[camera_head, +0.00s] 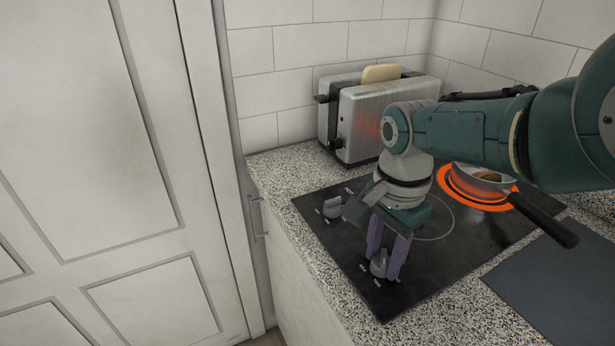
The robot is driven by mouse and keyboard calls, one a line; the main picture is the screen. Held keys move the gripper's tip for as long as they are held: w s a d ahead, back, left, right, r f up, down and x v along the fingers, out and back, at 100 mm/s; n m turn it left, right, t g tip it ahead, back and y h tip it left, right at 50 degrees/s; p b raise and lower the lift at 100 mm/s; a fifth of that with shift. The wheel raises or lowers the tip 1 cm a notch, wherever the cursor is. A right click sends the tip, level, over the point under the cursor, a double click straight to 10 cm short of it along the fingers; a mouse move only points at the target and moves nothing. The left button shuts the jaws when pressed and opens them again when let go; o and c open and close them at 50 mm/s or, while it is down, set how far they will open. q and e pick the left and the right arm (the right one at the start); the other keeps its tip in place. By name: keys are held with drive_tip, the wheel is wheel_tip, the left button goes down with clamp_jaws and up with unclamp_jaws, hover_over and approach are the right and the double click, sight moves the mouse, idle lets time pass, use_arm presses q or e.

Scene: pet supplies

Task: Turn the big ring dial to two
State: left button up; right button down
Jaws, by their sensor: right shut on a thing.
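The black hob (345,235) is set in the speckled counter and has two grey dials along its left edge. My right gripper (384,264) reaches down with its purple fingers on either side of the nearer dial (379,266) and is shut on it. The other dial (333,208) stands free, farther back on the hob. One ring (452,223) shows as a thin, unlit outline, partly hidden by my gripper. Another ring (483,207) glows orange. The marks by the dials are too small to read. My left gripper is not in view.
A pan (484,180) sits on the glowing ring, its black handle (543,218) pointing to the near right. A toaster (359,122) with bread stands behind the hob, partly behind my right arm. A dark board (560,290) lies at the right. A white door stands left.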

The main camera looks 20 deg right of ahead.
sight(385, 257)
drive_tip(key=shift+m, duration=1)
drive_tip(key=shift+c, duration=2.2)
unclamp_jaws()
wheel_tip(385, 257, up, 10)
drive_tip(key=p, duration=0.9)
drive_tip(key=shift+d, duration=0.1)
drive_tip(key=shift+s, duration=0.1)
